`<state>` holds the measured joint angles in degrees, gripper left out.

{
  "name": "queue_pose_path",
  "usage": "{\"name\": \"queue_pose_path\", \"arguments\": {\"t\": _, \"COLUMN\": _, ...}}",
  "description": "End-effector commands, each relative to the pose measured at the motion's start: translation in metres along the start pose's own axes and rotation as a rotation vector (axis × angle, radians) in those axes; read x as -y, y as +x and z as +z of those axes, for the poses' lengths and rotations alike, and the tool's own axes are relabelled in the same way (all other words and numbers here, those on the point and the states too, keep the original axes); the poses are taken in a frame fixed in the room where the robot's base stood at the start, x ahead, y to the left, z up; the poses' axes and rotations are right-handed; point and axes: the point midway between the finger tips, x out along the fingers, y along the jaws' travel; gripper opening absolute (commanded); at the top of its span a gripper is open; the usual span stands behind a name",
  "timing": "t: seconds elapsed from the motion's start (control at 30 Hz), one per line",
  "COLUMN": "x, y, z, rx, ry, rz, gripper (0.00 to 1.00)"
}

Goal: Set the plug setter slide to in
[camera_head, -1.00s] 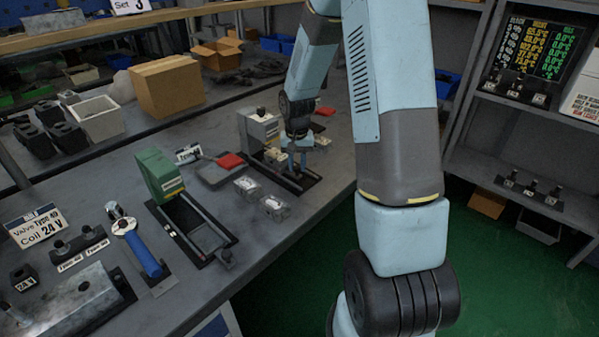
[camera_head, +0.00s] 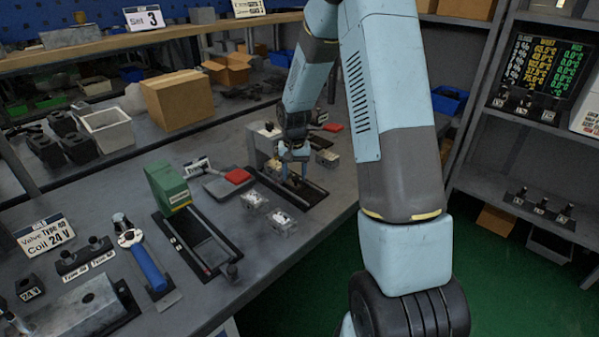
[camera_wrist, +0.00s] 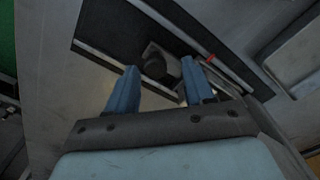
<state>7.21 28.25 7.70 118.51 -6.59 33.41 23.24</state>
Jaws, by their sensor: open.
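A grey unit with a pale housing (camera_head: 264,142) stands on a long black base with rails (camera_head: 314,191) towards the back of the bench. I cannot read a label that names it as the plug setter. My gripper (camera_head: 293,163) is over this base, beside the housing. In the wrist view my gripper (camera_wrist: 159,68) has its two blue fingers apart. A small grey slide block with a dark round knob (camera_wrist: 155,66) shows between and just beyond the fingertips, on the black base. I cannot tell whether either finger touches the knob.
A similar green unit (camera_head: 168,186) with a railed base stands to the left. Metal blocks (camera_head: 283,222), a tray with a red piece (camera_head: 237,176) and a blue-handled tool (camera_head: 147,265) lie nearby. Shelves with a display (camera_head: 538,62) stand at right.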

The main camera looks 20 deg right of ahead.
Motion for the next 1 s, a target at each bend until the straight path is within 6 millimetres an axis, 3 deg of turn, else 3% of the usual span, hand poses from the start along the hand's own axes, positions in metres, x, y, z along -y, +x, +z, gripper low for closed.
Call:
{"name": "queue_pose_path", "arguments": {"t": 0.27, "x": 0.0, "y": -0.012, "z": 0.0, "rx": 0.0, "ry": -0.001, "rz": 0.0, "gripper": 0.52}}
{"name": "queue_pose_path", "arguments": {"t": 0.7, "x": 0.002, "y": -0.095, "z": -0.002, "rx": -0.003, "ry": -0.002, "rz": 0.0, "gripper": 0.52}}
{"name": "queue_pose_path", "arguments": {"t": 1.0, "x": 0.002, "y": -0.131, "z": -0.003, "rx": 0.0, "ry": -0.001, "rz": 0.0, "gripper": 0.52}}
